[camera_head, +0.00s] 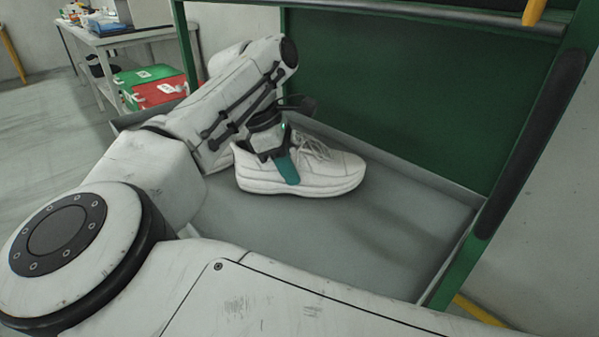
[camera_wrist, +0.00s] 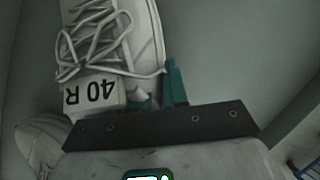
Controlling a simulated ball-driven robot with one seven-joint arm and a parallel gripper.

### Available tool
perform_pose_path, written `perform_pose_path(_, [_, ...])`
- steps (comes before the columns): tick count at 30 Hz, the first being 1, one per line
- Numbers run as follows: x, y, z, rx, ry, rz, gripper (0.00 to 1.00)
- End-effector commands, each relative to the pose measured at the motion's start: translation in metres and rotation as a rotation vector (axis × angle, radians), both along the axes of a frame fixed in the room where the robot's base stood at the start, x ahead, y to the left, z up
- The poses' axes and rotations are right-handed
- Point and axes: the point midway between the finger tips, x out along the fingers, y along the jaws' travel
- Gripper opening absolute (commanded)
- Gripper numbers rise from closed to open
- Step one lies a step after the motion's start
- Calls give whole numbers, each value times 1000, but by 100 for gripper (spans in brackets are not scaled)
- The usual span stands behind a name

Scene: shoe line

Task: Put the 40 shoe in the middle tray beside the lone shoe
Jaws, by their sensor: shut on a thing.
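A white lace-up shoe (camera_head: 325,170) is in or just over the grey tray (camera_head: 420,220); I cannot tell whether its sole touches. It is roughly level, toe to the right. In the wrist view the shoe (camera_wrist: 108,30) carries a white tag (camera_wrist: 92,95) reading "40 R", upside down. My gripper (camera_head: 285,166) is shut on the shoe's collar, one teal finger outside it and the other mostly hidden at the opening. A second white shoe (camera_head: 217,160) sits to the left, mostly behind my arm; it also shows in the wrist view (camera_wrist: 40,143).
A green frame with a dark padded post (camera_head: 530,140) bounds the tray on the right, and a green panel (camera_head: 400,90) stands behind it. A shelf edge (camera_head: 430,14) runs above. The tray's right part is bare. Green and red boxes (camera_head: 150,85) stand by a table at left.

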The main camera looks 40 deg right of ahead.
Motion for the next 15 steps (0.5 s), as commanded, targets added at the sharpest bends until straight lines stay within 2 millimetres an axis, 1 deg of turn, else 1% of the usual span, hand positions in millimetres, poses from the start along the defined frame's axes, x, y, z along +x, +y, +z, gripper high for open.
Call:
perform_pose_path(7, [0, 0, 0, -1, -1, -1, 0])
perform_pose_path(11, [0, 0, -4, -1, 0, -1, 0])
perform_pose_path(12, [0, 0, -3, 0, 1, -1, 18])
perform_pose_path(15, [0, 0, -3, 0, 1, -1, 27])
